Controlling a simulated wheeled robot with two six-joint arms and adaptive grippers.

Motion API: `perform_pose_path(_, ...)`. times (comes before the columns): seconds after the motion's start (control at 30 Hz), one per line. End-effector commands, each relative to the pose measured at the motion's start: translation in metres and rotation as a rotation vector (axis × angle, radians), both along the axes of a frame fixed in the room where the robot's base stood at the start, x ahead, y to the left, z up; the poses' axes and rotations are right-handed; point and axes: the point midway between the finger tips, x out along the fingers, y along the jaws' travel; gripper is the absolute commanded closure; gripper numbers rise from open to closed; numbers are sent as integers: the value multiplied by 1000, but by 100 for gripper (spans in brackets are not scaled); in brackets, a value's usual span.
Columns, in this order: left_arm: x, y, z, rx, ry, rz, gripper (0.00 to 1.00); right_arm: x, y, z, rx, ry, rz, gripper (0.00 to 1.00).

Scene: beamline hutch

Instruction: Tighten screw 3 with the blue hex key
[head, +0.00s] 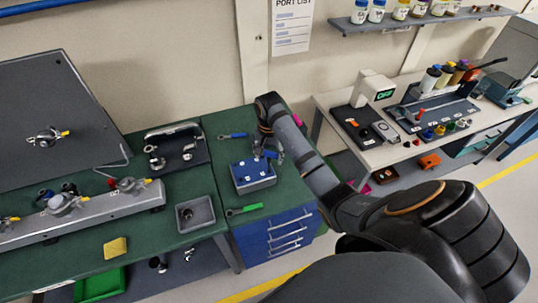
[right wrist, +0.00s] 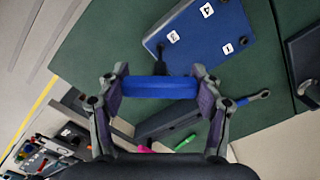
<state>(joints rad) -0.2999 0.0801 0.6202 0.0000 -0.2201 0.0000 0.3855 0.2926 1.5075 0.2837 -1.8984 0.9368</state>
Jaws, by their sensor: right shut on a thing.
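My right gripper (head: 268,148) reaches in over the far side of a blue block (head: 253,175) on the green bench. In the right wrist view its two fingers (right wrist: 157,88) are shut on the blue handle of the hex key (right wrist: 160,88). Labels 4 and 1 also show on the block. My left gripper is out of view.
A blue-handled tool (head: 232,136) lies behind the block and a green-handled one (head: 244,209) in front of it. A grey open bin (head: 195,213) stands to the left. Drawers (head: 275,240) are below the bench; bare green top lies around the block.

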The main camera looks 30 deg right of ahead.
Motion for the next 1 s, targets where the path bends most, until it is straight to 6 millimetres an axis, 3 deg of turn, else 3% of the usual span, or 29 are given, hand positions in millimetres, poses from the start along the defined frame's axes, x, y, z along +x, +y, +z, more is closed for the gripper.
perform_pose_path(0.13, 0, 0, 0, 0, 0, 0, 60, 0, 0, 0, 0, 0, -146, 68)
perform_pose_path(0.47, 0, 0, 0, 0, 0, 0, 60, 0, 0, 0, 0, -1, -157, 68)
perform_pose_path(0.77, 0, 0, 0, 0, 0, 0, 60, 1, 0, -1, 1, -1, -495, 68)
perform_pose_path(1.0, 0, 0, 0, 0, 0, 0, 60, 1, 0, -1, 0, 0, -503, 68)
